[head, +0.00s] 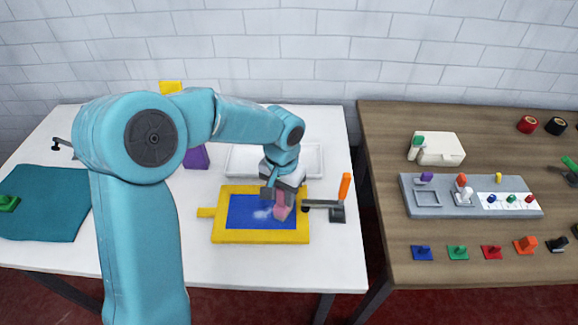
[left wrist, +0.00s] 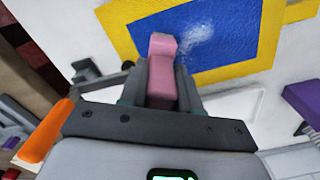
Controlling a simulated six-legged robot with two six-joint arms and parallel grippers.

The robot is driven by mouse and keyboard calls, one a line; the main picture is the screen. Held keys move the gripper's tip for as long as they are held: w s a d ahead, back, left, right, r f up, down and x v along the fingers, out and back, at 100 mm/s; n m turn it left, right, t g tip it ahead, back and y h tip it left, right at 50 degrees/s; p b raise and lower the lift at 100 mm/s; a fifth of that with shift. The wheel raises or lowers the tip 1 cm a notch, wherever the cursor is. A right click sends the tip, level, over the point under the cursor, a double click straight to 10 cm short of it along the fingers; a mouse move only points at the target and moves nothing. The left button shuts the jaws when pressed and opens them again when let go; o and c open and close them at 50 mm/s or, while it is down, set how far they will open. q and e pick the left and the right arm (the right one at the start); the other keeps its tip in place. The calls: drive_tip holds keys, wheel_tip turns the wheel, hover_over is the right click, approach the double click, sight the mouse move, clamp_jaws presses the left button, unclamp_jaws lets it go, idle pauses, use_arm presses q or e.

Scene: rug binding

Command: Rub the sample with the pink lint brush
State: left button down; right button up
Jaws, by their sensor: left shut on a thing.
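The pink lint brush (head: 282,211) is in my left gripper (head: 277,193), shut on it over the sample. In the left wrist view the pink brush (left wrist: 161,75) stands between the fingers (left wrist: 160,92). The sample is a blue panel (head: 240,214) in a yellow frame (head: 226,237) with a tab at its left. A pale, whitish patch shows on the blue beside the brush. The brush's lower end is over the right part of the blue; I cannot tell whether it touches. My right gripper is not in view.
A clamp with an orange handle (head: 345,186) stands at the frame's right side, close to my gripper. A white tray (head: 313,160) lies behind. A teal cloth (head: 45,215) is at left, a purple object (head: 197,158) behind my arm. A wooden table (head: 380,180) with small tools stands right.

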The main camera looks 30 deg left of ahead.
use_arm(q)
drive_tip(key=shift+w+r, duration=0.1)
drive_tip(key=shift+r, duration=0.65)
drive_tip(key=shift+s+a+r+p, duration=0.3)
drive_tip(key=shift+r+p, duration=0.25)
drive_tip(key=shift+r, duration=0.3)
drive_tip(key=shift+w+d+r+p, duration=0.15)
drive_tip(key=shift+d+r+p, duration=0.05)
drive_tip(key=shift+r+p, duration=0.6)
drive_tip(key=shift+a+r+p, duration=0.2)
drive_tip(key=shift+r+p, duration=0.65)
drive_tip(key=shift+r, duration=0.3)
drive_tip(key=shift+d+r+p, duration=0.2)
drive_tip(key=shift+r+p, duration=0.15)
drive_tip(key=shift+r, duration=0.1)
drive_tip(key=shift+a, duration=0.1)
